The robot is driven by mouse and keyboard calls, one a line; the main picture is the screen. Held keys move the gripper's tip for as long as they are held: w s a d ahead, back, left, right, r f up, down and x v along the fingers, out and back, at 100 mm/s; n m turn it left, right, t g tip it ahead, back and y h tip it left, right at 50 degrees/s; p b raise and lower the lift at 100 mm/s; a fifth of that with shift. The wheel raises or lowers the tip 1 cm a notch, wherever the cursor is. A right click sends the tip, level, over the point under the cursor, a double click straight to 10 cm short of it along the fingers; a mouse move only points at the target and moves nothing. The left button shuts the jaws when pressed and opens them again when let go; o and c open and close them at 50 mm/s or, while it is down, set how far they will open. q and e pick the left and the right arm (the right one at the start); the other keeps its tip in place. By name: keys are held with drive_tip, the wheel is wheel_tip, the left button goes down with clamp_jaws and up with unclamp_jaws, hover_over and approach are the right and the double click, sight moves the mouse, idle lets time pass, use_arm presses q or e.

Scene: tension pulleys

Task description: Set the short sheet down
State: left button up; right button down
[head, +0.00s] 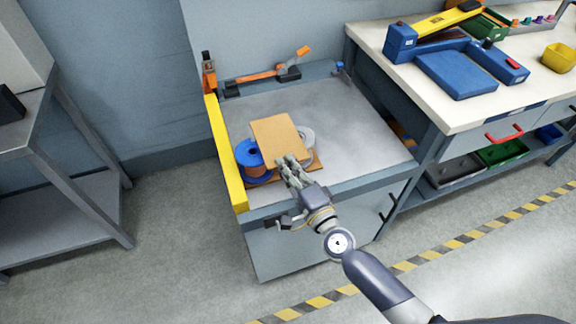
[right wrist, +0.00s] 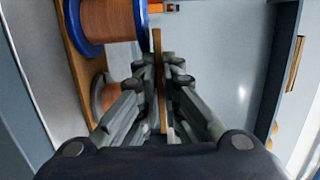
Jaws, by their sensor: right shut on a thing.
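The short sheet (head: 275,138) is a flat tan rectangle over the spools on the cabinet top. My right gripper (head: 288,163) is shut on its near edge. In the right wrist view the sheet (right wrist: 158,75) shows edge-on between the fingers (right wrist: 160,88). A blue-flanged spool (head: 249,153) of copper-coloured wire and a grey-flanged spool (head: 306,138) stand on a brown board (head: 318,160) under the sheet, partly hidden by it. I cannot tell for certain whether the sheet touches them; the wrist view shows a small gap by the blue flange. My left gripper is out of view.
The grey cabinet top (head: 360,135) has free room right of the board. A yellow rail (head: 226,155) runs along its left edge. An orange clamp-like tool (head: 260,76) lies at the back. A workbench (head: 450,110) with blue trays stands to the right.

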drive_tip(key=shift+f, duration=0.2)
drive_tip(key=c, duration=1.8)
unclamp_jaws()
drive_tip(key=shift+r, duration=0.2)
drive_tip(key=shift+r+b+v, duration=0.1)
drive_tip(key=shift+r+v, duration=0.05)
drive_tip(key=shift+v, duration=1.85)
drive_tip(key=shift+r+b+v, duration=0.1)
drive_tip(key=shift+r+v, duration=0.05)
drive_tip(key=shift+v, duration=1.85)
drive_tip(key=shift+r+b+v, duration=0.1)
drive_tip(key=shift+r+v, duration=0.05)
drive_tip(key=shift+v, duration=1.85)
